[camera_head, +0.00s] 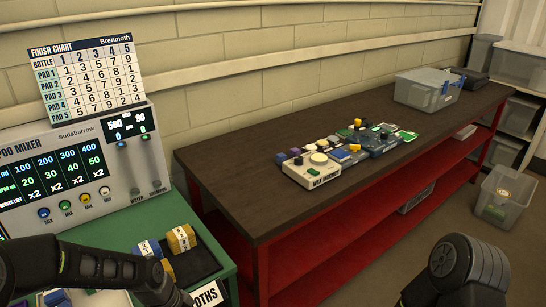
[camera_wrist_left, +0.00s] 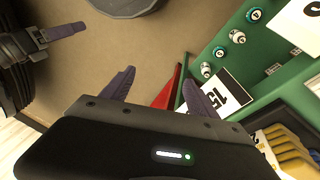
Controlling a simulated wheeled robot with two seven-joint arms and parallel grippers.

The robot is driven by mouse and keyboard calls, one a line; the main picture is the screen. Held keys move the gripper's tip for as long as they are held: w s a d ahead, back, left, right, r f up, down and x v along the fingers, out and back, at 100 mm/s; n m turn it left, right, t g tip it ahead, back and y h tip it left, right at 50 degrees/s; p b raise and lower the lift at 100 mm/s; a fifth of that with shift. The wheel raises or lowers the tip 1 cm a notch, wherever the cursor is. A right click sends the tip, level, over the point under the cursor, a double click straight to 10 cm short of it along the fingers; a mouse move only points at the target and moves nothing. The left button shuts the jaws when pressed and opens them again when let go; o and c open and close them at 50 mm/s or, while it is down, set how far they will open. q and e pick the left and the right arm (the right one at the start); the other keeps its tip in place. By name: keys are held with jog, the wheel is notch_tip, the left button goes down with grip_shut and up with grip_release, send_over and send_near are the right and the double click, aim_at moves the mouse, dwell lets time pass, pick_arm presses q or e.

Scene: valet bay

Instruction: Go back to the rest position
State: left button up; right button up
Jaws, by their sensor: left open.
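My left arm (camera_head: 90,268) comes in from the left in the head view, low over the front of the green cart; its fingertips are not clear there. In the left wrist view my left gripper (camera_wrist_left: 158,80) has its two purple fingers apart with nothing between them, over the floor beside the green cart. My right arm (camera_head: 468,265) shows at the bottom right of the head view, its gripper out of frame. A dark gripper-like part with a purple finger (camera_wrist_left: 66,31) shows at the top left of the wrist view, probably my right gripper; its opening is unclear.
The green cart (camera_head: 150,212) holds a mixer console (camera_head: 85,165) and yellow-and-blue rolls (camera_head: 181,238). A long dark-topped red bench (camera_head: 250,170) carries several small devices and a clear bin (camera_head: 425,90). Another clear bin (camera_head: 505,195) stands on the floor at right.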

pick_arm(q)
jog(key=s+d+f+n+h, duration=0.1)
jog(key=s+d+f+n, duration=0.7)
jog(key=s+d+f, duration=0.4)
jog(key=s+f, duration=0.3)
jog(key=f, duration=0.1)
jog(key=shift+s+f+n, duration=0.25)
jog(key=shift+f+n, duration=0.05)
jog(key=shift+n, duration=0.1)
jog(key=shift+d, duration=0.1)
